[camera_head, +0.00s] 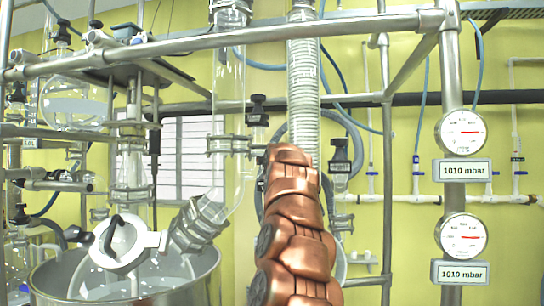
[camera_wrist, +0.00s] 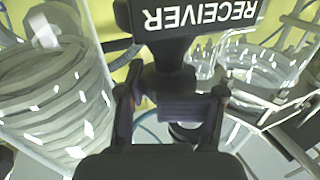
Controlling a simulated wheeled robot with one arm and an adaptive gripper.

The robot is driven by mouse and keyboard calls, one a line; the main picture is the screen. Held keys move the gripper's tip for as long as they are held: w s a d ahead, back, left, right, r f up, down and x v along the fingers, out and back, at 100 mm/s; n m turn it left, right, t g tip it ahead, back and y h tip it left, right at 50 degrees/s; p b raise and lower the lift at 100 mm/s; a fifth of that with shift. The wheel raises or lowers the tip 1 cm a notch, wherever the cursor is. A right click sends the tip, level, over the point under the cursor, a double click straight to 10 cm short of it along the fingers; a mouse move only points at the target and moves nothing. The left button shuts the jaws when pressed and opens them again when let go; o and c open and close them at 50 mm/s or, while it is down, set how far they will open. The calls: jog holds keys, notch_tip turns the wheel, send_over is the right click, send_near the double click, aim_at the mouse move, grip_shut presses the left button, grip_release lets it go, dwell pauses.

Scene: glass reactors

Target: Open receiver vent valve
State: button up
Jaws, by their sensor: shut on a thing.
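The receiver vent valve (camera_wrist: 168,58) is black in the wrist view, with a dark plate lettered RECEIVER upside down at the top of the picture. My gripper (camera_wrist: 175,90) has one finger on each side of the dark part below the plate and is shut on it. In the head view my copper arm rises in the middle and hides my gripper. Two black valve tops show near the arm, one to its upper left (camera_head: 257,104) and one to its right (camera_head: 340,152). I cannot tell from the head view which one is held.
A ribbed glass column (camera_head: 303,85) stands behind the arm. Glass tubing (camera_head: 230,85) with a clamped joint (camera_head: 228,144) is to its left. A steel frame rail (camera_head: 260,38) crosses above. Two gauges (camera_head: 462,132) (camera_head: 461,235) at right have labels reading 1010 mbar.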

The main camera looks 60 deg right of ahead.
jog(key=shift+w+a+r+n+t+y+p, duration=0.15)
jog(key=shift+w+a+n+t+y+p, duration=0.3)
jog(key=shift+p, duration=0.55)
jog(key=shift+d+n+t+y+p, duration=0.25)
jog(key=shift+y+p, duration=0.1)
jog(key=shift+p, duration=0.65)
jog(key=n+t+y+p, duration=0.1)
jog(key=p, duration=0.3)
jog(key=shift+a+t+y, duration=0.15)
jog(key=shift+t+y, duration=0.15)
jog(key=shift+f+n+y+p, duration=0.3)
jog(key=shift+f+n, duration=0.1)
jog(key=o, duration=0.7)
jog(key=shift+c, duration=0.2)
jog(key=shift+o, duration=0.8)
jog(key=shift+w+a, duration=0.2)
jog(key=shift+w, duration=0.05)
jog(key=o, duration=0.4)
jog(key=shift+s+d, duration=0.1)
jog(key=shift+o, duration=0.2)
jog(key=shift+s+d+r, duration=0.1)
jog(key=shift+s, duration=0.05)
jog(key=shift+s+d, duration=0.1)
jog(key=shift+s, duration=0.05)
